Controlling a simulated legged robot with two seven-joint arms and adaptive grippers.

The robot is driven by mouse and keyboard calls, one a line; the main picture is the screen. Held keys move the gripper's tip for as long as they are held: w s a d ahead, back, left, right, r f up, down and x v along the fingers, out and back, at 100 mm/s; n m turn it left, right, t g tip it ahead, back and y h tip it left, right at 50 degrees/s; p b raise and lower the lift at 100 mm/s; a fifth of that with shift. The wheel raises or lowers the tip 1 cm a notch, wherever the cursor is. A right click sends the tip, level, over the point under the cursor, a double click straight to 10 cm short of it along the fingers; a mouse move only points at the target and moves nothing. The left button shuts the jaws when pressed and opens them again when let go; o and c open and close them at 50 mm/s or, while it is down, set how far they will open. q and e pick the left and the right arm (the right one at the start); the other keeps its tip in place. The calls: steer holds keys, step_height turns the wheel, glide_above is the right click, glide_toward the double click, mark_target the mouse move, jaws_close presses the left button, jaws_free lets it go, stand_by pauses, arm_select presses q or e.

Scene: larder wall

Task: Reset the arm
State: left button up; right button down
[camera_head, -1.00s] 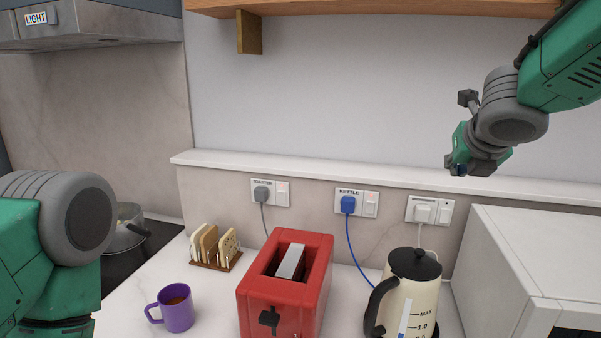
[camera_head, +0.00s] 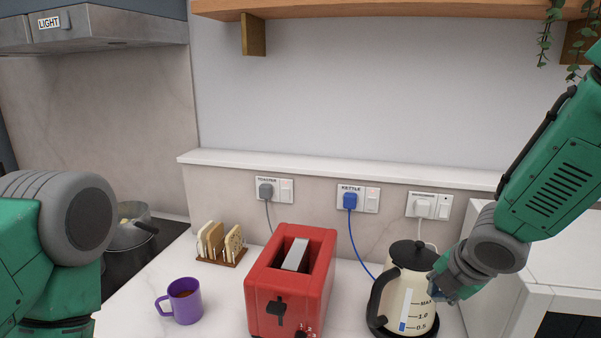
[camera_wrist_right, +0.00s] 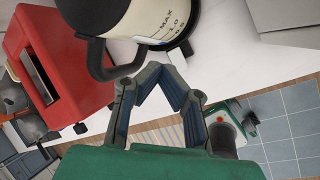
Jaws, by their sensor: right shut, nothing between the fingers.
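My right gripper (camera_head: 442,286) hangs low in the head view, in front of the right side of the cream kettle (camera_head: 398,293). It also shows in the right wrist view (camera_wrist_right: 158,76), shut and empty, with its fingertips close to the kettle (camera_wrist_right: 150,18). I cannot tell whether they touch it. My right arm (camera_head: 548,165) comes down from the upper right. My left arm shows only as a link at the left edge; its gripper is out of view.
A red toaster (camera_head: 314,265), a purple mug (camera_head: 186,307) and a toast rack (camera_head: 236,262) stand on the white counter. A white cabinet (camera_head: 560,255) stands close on the right. A wooden shelf (camera_head: 370,9) runs above. A pot (camera_head: 128,236) is at left.

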steer(key=s+f+m+g+y, duration=0.1)
steer(key=s+f+m+g, duration=0.3)
steer(key=s+f+m, duration=1.25)
steer(key=s+d+f+m+g, duration=0.1)
steer(key=s+f+m, duration=0.2)
steer(key=s, duration=0.3)
steer(key=s+d+f+m+h, duration=0.1)
steer(key=s+d+f+m, duration=0.15)
steer(key=s, duration=0.45)
steer(key=s+d+f+m+g, duration=0.1)
steer(key=s+f+m, duration=0.25)
steer(key=s, duration=0.25)
steer(key=w+a+f+n+b, duration=0.1)
steer(key=f+b, duration=0.7)
steer(key=w+f+t+b, duration=0.1)
steer(key=w+f+b, duration=0.1)
steer(key=f+b, duration=0.6)
steer(key=shift+w+a+f+n+b, duration=0.25)
steer(key=shift+w+a+n+b, duration=0.1)
steer(key=shift+b, duration=0.25)
